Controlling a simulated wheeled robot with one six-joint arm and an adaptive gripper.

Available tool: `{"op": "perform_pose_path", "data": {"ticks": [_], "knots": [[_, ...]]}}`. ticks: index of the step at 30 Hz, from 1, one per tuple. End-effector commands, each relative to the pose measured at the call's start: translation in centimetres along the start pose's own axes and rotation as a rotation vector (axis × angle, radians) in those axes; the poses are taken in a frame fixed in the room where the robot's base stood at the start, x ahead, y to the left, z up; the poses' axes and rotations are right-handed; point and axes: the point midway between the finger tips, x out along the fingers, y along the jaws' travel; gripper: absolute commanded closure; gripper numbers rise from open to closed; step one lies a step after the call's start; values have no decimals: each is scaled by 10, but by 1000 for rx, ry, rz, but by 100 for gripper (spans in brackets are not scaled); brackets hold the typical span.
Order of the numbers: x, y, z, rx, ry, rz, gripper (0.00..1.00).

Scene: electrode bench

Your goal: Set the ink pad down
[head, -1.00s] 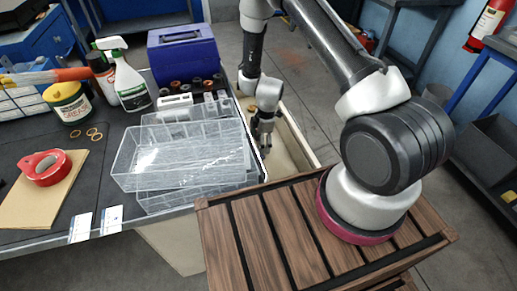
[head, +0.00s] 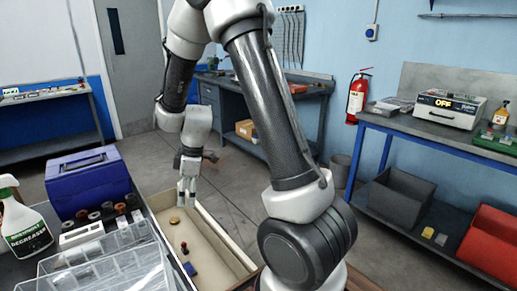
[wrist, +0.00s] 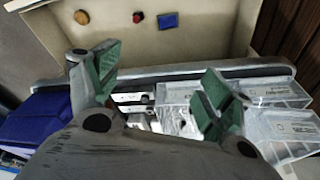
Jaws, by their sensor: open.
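A small flat blue block (head: 190,269), which looks like the ink pad, lies on the floor of the cream open drawer or bin (head: 231,246). It also shows in the wrist view (wrist: 172,21). My gripper (head: 187,194) points down over the far end of the bin, open and empty. In the wrist view its green-padded fingers (wrist: 160,66) are spread, with nothing between them. The blue block is apart from the fingers.
A small red-topped piece (head: 184,248) and a round tan piece (head: 175,221) also lie in the bin. Clear plastic trays (head: 105,262), a blue case (head: 88,180) and a spray bottle (head: 22,225) stand on the bench to the left.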

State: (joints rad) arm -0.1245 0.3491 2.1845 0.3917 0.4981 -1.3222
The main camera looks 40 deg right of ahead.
Motion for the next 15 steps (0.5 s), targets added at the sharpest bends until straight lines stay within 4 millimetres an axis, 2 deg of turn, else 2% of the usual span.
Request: {"op": "perform_pose_path", "data": {"ticks": [1, 6, 9, 12, 15], "knots": [[-35, -5, 3, 64, 14, 26, 20], [-130, -40, 30, 332, 37, 90, 20], [-176, -67, 52, 495, 51, 136, 20], [-211, -97, 79, 663, 66, 186, 20], [-235, -125, 104, 816, 83, 236, 20]]}}
